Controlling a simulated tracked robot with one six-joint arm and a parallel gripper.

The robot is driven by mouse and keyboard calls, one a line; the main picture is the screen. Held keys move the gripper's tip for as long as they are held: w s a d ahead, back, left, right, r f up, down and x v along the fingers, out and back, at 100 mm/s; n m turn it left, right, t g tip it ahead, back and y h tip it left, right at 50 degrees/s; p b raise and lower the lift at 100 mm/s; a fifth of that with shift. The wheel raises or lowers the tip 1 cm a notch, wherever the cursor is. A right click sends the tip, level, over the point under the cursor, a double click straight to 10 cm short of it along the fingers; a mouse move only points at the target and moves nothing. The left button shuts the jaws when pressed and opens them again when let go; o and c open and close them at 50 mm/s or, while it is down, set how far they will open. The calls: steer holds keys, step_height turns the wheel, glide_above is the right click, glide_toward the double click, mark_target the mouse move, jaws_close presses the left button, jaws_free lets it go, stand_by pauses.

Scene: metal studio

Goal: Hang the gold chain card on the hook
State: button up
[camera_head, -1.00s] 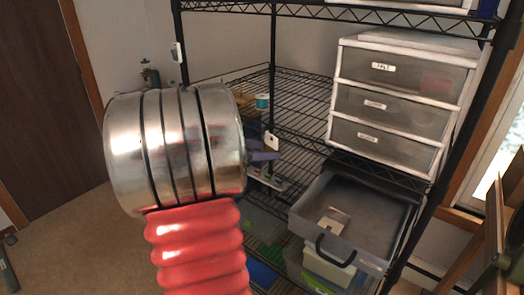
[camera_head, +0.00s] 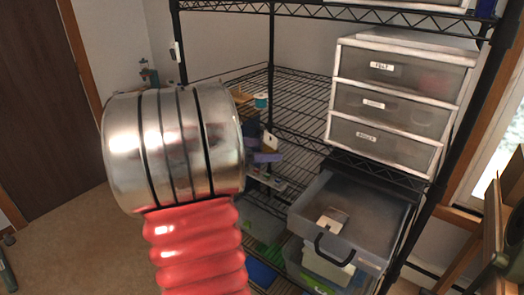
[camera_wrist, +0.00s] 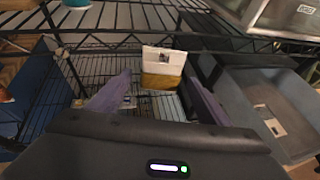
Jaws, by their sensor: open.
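A card (camera_wrist: 163,69), white on top and gold below, shows ahead of my gripper in the wrist view, in front of the wire shelf's rail. In the head view its small pale face (camera_head: 270,142) is by the shelf's front edge, just above my purple fingers. My gripper (camera_wrist: 157,97) is open, its fingers spread to the left and right below and in front of the card. In the head view the gripper (camera_head: 262,164) is small and partly hidden behind my arm. I cannot tell whether a hook holds the card, and no hook is clearly visible.
A black wire rack (camera_head: 273,95) surrounds the work area. A white drawer unit (camera_head: 343,100) stands on its right. Below it is an open grey drawer (camera_head: 383,252) with a pale item (camera_head: 333,220) inside. A white tag (camera_head: 178,52) is on the left post.

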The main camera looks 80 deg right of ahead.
steer(key=v, duration=1.3)
steer(key=shift+w+a+r, duration=0.2)
steer(key=shift+w+a, duration=0.05)
steer(key=shift+w, duration=0.05)
stand_by(0.5)
steer(key=a+f+m+t+y, duration=0.25)
steer(key=a+f+m, duration=0.2)
steer(key=f, duration=0.25)
steer(key=w+a+f+m+t+y, duration=0.2)
steer(key=w+a+m, duration=0.1)
steer(key=a, duration=0.4)
steer(key=w+a+f+m+t+y, duration=0.2)
steer(key=w+a+m, duration=0.1)
steer(key=a, duration=0.5)
steer(key=w+a+r+t+y, duration=0.1)
steer(key=a+r+t+y, duration=0.1)
steer(key=a, duration=1.1)
steer(key=w+a+r+t+y, duration=0.2)
steer(key=a+t, duration=0.3)
steer(key=a, duration=0.9)
steer(key=shift+w+a+r, duration=0.25)
steer(key=shift+r, duration=0.05)
